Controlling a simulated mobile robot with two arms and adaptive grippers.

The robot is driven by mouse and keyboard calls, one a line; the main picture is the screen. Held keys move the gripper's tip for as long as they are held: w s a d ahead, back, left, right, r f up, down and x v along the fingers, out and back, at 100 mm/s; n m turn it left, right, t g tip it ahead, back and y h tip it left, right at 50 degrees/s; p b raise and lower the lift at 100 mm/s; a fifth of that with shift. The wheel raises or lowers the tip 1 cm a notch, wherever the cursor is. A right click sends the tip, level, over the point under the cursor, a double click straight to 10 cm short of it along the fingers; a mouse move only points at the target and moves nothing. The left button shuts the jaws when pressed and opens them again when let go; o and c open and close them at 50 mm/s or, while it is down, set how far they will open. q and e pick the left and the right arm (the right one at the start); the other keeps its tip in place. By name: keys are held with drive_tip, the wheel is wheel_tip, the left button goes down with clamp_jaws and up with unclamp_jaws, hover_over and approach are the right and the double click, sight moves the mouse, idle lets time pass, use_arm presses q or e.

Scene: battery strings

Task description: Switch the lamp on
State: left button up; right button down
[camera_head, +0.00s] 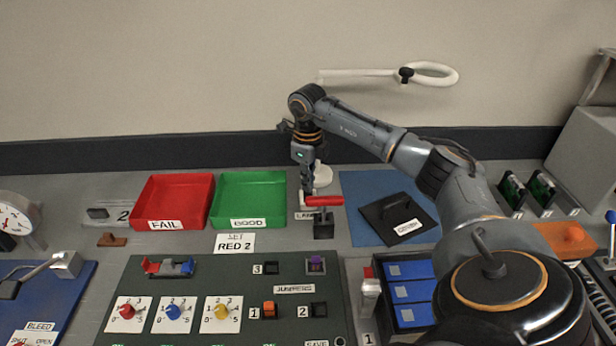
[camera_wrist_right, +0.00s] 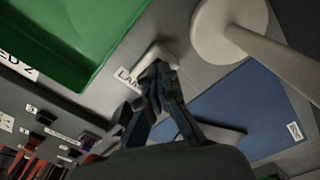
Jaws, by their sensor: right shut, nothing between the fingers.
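The white lamp's round base (camera_head: 323,176) stands at the back of the bench, right of the green tray. Its white arm and ring head (camera_head: 437,82) show above, against the wall; I see no glow. In the right wrist view the base (camera_wrist_right: 222,32) and pole are at the top right. A pale switch block (camera_wrist_right: 152,57) lies beside a partly hidden lamp label (camera_wrist_right: 127,79). My right gripper (camera_head: 307,193) points down, shut and empty, near the label. In the wrist view its fingertips (camera_wrist_right: 157,72) overlap the block's edge; contact is unclear. My left gripper is out of view.
A lever with a red handle (camera_head: 325,201) stands close in front of my right gripper. The red FAIL tray (camera_head: 171,224) and green GOOD tray (camera_head: 248,223) are to the left. A blue mat (camera_head: 358,188) with a black plate (camera_head: 392,216) is to the right.

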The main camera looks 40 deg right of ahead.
drive_tip(key=shift+f, duration=0.3)
drive_tip(key=shift+r, duration=0.15)
wheel_tip(320, 180, up, 7)
drive_tip(key=p, duration=0.5)
idle(0.3)
drive_tip(key=shift+a+f, duration=0.1)
drive_tip(key=shift+f, duration=0.1)
idle(0.3)
